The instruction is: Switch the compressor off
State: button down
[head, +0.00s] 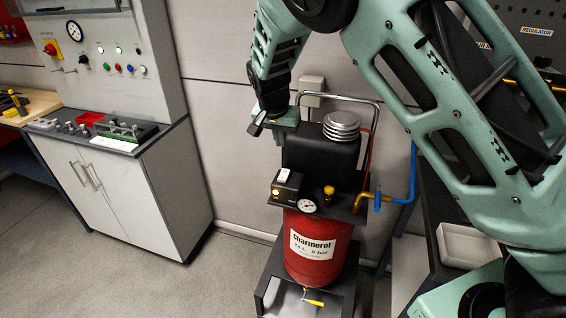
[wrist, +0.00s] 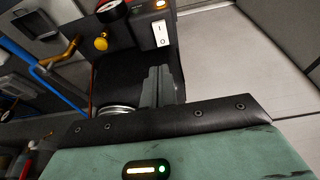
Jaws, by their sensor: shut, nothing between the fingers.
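The compressor has a red tank (head: 318,255) labelled Charmerot and a black motor block (head: 320,155) on top. Its black switch box (head: 287,186) sits at the front left of the top plate, beside a round gauge (head: 307,206). A white rocker switch (wrist: 160,33) with I and O marks shows on the box in the wrist view. Which side is pressed I cannot tell. An amber lamp (wrist: 160,4) on the box glows. My gripper (head: 257,128) is shut and empty, above and behind the switch box, apart from it. Its fingers (wrist: 158,88) point toward the box in the wrist view.
A brass knob (head: 329,191) stands beside the gauge, and a blue hose (head: 411,175) runs off right. A chrome handle (head: 345,98) rises behind the motor. A cabinet (head: 115,180) with a control panel (head: 100,55) stands left. The floor (head: 180,285) between is clear.

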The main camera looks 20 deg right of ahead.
aim_at(285, 177)
jog(key=shift+w+d+r+b, duration=0.2)
jog(key=shift+d+r+b, duration=0.1)
jog(key=shift+b, duration=0.2)
jog(key=shift+f, duration=0.1)
jog(key=p+x, duration=0.5)
jog(key=x, duration=0.8)
jog(key=shift+a, duration=0.1)
jog(key=shift+f, duration=0.4)
jog(key=shift+w+f, duration=0.15)
jog(key=shift+f, duration=0.2)
jog(key=shift+s+a, duration=0.5)
jog(key=shift+s, duration=0.35)
